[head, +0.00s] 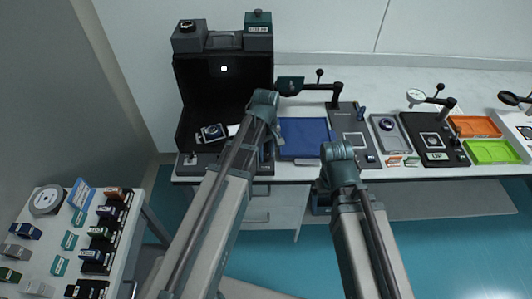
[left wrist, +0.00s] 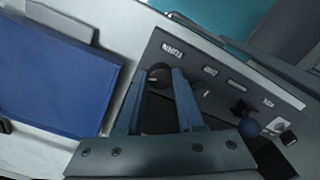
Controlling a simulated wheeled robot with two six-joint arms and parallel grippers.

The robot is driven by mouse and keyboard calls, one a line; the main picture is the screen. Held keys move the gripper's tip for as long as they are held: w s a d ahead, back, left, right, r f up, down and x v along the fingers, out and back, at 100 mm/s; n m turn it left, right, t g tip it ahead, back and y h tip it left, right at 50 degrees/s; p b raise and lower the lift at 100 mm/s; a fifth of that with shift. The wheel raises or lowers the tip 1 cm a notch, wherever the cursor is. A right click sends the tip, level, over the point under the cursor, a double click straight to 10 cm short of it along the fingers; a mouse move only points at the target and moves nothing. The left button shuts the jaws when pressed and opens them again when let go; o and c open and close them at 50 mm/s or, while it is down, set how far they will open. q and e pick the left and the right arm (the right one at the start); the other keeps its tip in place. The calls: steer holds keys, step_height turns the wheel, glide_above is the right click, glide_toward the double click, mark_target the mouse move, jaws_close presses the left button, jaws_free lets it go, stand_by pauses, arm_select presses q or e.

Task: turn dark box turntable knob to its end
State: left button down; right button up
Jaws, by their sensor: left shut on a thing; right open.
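The dark box (head: 222,75) stands open-fronted at the back left of the bench. Its low front panel (left wrist: 215,85) fills the right part of the left wrist view and carries several small labels. The round dark turntable knob (left wrist: 160,77) is on this panel, with a light mark on its face. My left gripper (left wrist: 159,70) is shut on the knob, one blue finger on each side. In the head view my left arm covers the knob and these fingertips. My right gripper (head: 321,199) hangs low in front of the bench edge, away from the box, mostly hidden by its arm.
A blue tray (head: 306,138) lies right of the box and also shows in the left wrist view (left wrist: 52,80). Stands, orange (head: 474,127) and green (head: 490,151) trays are farther right. A side table (head: 65,240) holds several small parts.

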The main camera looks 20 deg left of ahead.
arm_select(q)
steer(key=m, duration=0.5)
steer(key=shift+m, duration=0.3)
steer(key=m, duration=1)
steer(key=shift+m, duration=2.7)
steer(key=c, duration=0.5)
jaws_free()
steer(key=shift+r, duration=0.1)
